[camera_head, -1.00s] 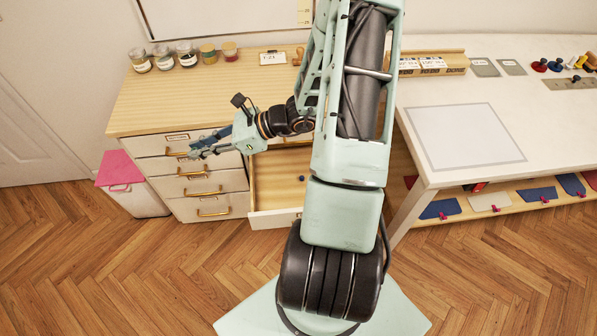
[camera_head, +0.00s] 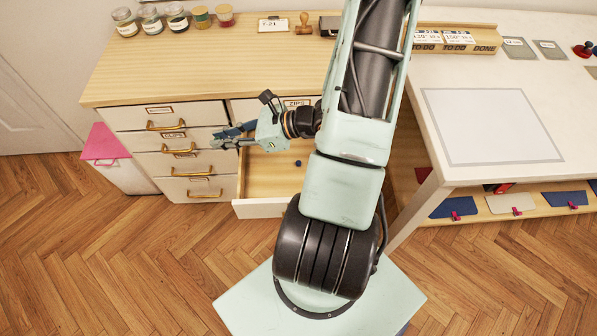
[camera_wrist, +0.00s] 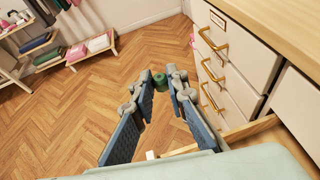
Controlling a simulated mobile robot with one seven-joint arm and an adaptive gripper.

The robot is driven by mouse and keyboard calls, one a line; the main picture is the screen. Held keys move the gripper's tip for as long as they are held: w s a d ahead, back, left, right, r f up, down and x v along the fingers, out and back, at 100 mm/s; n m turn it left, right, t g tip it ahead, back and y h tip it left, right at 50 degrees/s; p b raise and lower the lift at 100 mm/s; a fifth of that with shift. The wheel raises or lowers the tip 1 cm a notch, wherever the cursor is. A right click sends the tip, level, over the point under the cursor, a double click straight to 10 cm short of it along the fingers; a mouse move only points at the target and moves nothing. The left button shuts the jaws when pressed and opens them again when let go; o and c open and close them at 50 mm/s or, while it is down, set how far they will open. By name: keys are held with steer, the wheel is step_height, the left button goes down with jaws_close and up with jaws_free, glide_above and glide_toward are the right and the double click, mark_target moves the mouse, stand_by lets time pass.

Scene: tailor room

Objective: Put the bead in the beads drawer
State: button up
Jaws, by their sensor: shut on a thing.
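My gripper (camera_head: 215,142) is shut on a small green bead-like thing (camera_wrist: 160,80), held between the fingertips in the wrist view. In the head view the held thing is too small to tell. The gripper is in front of the left drawer column, level with its upper drawers and left of the open drawer (camera_head: 262,207). That open drawer is in the right column, below a closed drawer labelled ZIPS (camera_head: 297,103). A small dark blue ball (camera_head: 298,163) lies inside the open drawer. The open drawer's own label does not show, and my arm covers its right part.
The left column's closed drawers have gold handles (camera_head: 178,150). A bin with a pink lid (camera_head: 103,146) stands left of the cabinet. Jars (camera_head: 176,18) stand on the wooden top. A white table (camera_head: 490,130) is on the right. The wooden floor in front is clear.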

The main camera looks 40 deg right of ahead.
steer(key=s+d+f+m+t+h+b, duration=0.1)
steer(key=s+d+f+b, duration=0.2)
steer(key=f+b, duration=0.5)
steer(key=s+d+f+m+t+h+b, duration=0.1)
steer(key=s+d+f+m+b, duration=0.1)
steer(key=f+b, duration=0.6)
steer(key=s+d+b, duration=0.1)
steer(key=b, duration=0.4)
steer(key=shift+d+f+h, duration=0.15)
steer(key=shift+f+h, duration=0.05)
steer(key=shift+h, duration=0.2)
steer(key=shift+f+b, duration=0.1)
steer(key=shift+b, duration=0.95)
steer(key=b, duration=0.3)
glide_above(282, 167)
steer(key=f, duration=0.7)
steer(key=shift+s+a+f, duration=0.2)
steer(key=shift+s+a, duration=0.05)
steer(key=shift+a, duration=0.05)
steer(key=shift+w+d+f, duration=0.1)
steer(key=shift+f, duration=0.05)
steer(key=shift+w+d+f+b, duration=0.15)
steer(key=shift+f+b, duration=0.2)
steer(key=shift+f, duration=0.6)
steer(key=shift+s+d+f+b, duration=0.1)
steer(key=shift+f+b, duration=0.25)
steer(key=shift+f, duration=0.55)
